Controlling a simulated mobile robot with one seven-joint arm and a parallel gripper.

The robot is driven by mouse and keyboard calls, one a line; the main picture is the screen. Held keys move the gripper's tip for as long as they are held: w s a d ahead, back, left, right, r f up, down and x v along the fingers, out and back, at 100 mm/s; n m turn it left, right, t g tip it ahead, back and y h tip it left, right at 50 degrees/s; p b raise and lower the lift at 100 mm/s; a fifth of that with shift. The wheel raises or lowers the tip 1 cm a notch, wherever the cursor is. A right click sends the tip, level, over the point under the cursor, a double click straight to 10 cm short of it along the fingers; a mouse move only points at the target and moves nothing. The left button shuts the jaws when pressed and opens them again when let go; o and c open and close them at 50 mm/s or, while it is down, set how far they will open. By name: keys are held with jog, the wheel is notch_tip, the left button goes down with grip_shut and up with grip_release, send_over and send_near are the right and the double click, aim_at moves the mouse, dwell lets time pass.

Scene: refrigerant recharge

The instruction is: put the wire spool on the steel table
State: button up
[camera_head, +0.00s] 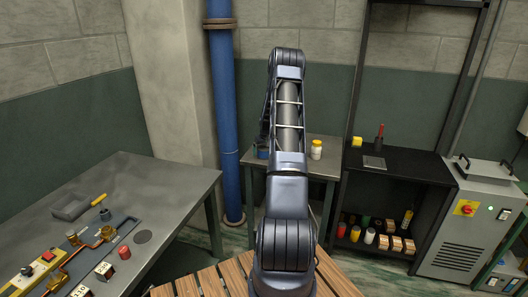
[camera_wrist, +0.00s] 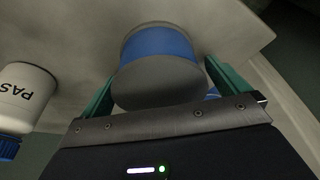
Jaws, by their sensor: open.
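The wire spool (camera_wrist: 160,47), a blue winding between grey round flanges, fills the middle of the wrist view on a grey surface. My gripper (camera_wrist: 160,85) is open, with one teal finger on each side of the spool. I cannot tell whether the fingers touch it. In the head view my arm hides the gripper, which reaches over a small grey table (camera_head: 320,170) at the back. A small dark blue item (camera_head: 262,152) shows there beside my arm; I cannot tell if it is the spool. A larger grey metal table (camera_head: 160,185) stands at the left.
A white bottle with a blue cap (camera_wrist: 22,95) stands close to the left finger. The left table holds copper pipework (camera_head: 90,248) and tools. A black shelf (camera_head: 400,170) stands right.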

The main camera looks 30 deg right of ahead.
jog(key=v, duration=1.2)
jog(key=s+a+r, duration=1.8)
jog(key=a+r, duration=0.3)
jog(key=r, duration=0.2)
jog(key=s+a, duration=0.4)
jog(key=s, duration=0.6)
jog(key=s+a+r+t, duration=0.1)
jog(key=s+a, duration=0.3)
jog(key=s, duration=0.6)
jog(key=s+a+n, duration=0.1)
jog(key=s+a, duration=0.2)
jog(key=s, duration=0.7)
jog(key=shift+s+a+r+t, duration=0.3)
jog(key=shift+a+r, duration=0.1)
